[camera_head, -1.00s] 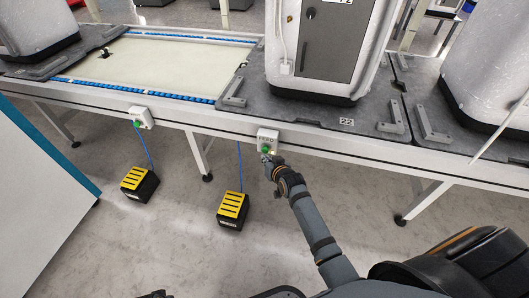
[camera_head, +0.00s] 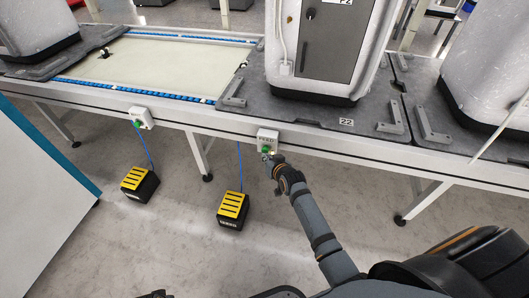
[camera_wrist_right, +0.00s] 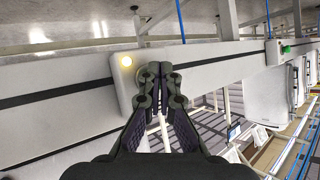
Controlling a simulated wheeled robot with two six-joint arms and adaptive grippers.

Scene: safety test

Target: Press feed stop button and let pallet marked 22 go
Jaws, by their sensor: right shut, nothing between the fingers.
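The pallet marked 22 (camera_head: 308,112) is a dark grey plate on the conveyor, with its label near the front edge. It carries a white unit with a grey door (camera_head: 325,45). A small white button box labelled FEED (camera_head: 268,135) is fixed to the conveyor's front rail below this pallet, with a green button or light on it. My right gripper (camera_head: 267,157) is shut and empty, its tips at the lower part of the box. In the right wrist view the shut fingers (camera_wrist_right: 155,72) are in front of the pale box (camera_wrist_right: 123,88), beside a glowing round light. Contact cannot be told.
A second button box (camera_head: 142,117) is on the rail to the left. Black and yellow foot pedals (camera_head: 232,208) (camera_head: 138,182) stand on the floor. The conveyor section (camera_head: 160,62) left of pallet 22 is bare. Other loaded pallets stand at left and right.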

